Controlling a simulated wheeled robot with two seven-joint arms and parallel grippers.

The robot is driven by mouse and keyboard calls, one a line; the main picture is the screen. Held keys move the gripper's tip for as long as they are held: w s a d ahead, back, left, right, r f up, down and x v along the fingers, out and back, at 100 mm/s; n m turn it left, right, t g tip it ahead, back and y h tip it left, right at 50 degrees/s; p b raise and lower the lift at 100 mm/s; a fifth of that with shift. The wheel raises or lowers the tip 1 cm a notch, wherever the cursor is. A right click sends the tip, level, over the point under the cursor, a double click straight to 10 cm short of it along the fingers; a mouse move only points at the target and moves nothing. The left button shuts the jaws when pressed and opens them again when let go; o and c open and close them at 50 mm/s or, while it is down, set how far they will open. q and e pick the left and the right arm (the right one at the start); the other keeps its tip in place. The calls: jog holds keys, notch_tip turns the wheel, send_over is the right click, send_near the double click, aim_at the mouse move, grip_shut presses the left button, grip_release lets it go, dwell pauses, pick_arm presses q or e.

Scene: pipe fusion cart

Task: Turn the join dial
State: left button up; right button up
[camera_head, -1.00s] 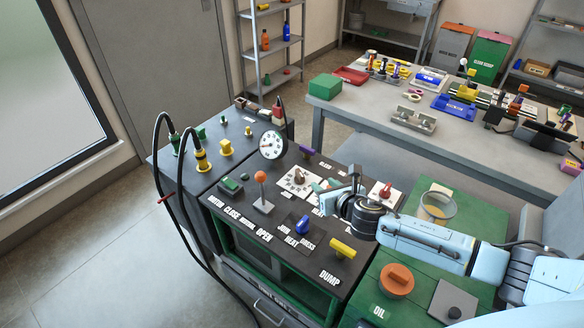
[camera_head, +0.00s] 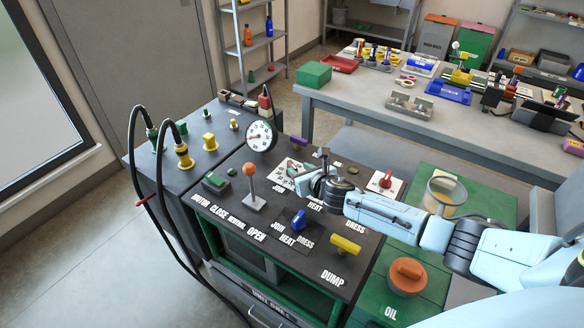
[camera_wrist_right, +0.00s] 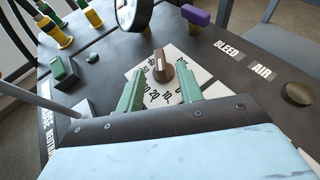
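The join dial's white plate (camera_head: 284,178) is on the dark cart top in the head view, beside the JOIN label and partly hidden by my right gripper (camera_head: 305,182). In the right wrist view the dial has a brown pointed knob (camera_wrist_right: 162,64) on a white plate with numbers. My right gripper's green fingers (camera_wrist_right: 160,84) are open, one on each side of the knob in that view. The knob shows a little beyond the fingertips, with gaps on both sides. I cannot tell how high the fingers are above the plate. My left gripper is not in view.
A gauge (camera_head: 261,137) stands behind the dial, with a purple knob (camera_head: 299,142) nearby. An orange-topped lever (camera_head: 252,184), a blue switch (camera_head: 299,220) and a yellow handle (camera_head: 345,246) are in front. A red-handled dial (camera_head: 386,181) is to the right.

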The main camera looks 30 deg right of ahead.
aim_at(293, 165)
jog(key=shift+b+x, duration=1.15)
jog(key=shift+x, duration=2)
grip_shut()
